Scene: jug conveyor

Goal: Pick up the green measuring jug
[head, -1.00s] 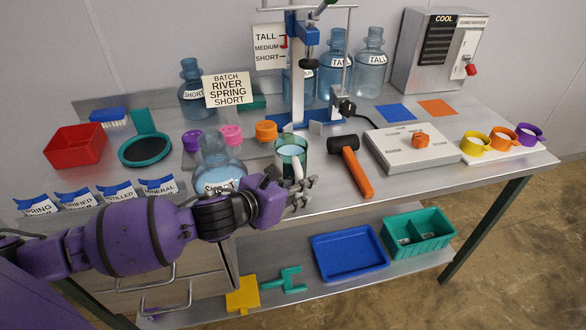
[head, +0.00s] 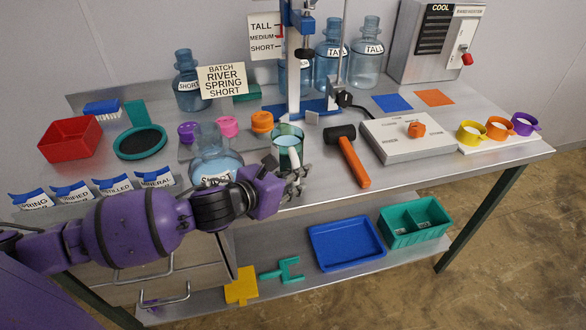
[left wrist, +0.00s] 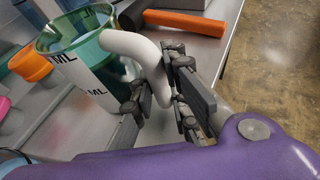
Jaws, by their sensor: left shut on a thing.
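The green measuring jug (head: 288,136) stands upright near the front edge of the workbench, right of a clear blue bottle. Its green see-through body (left wrist: 88,55) with white label and its white handle (left wrist: 135,45) show in the left wrist view. My left gripper (head: 297,178) is at the jug's front side, and its dark fingers (left wrist: 158,100) are shut on the lower part of the handle. The fingers hide part of the handle. I cannot tell whether the jug's base is touching the bench. My right gripper is not in view.
The blue "SHORT" bottle (head: 216,165) stands close left of the jug. An orange-handled mallet (head: 355,165) lies to the right. Orange (head: 262,122) and pink (head: 228,126) caps sit behind. A press (head: 293,60) rises at the back.

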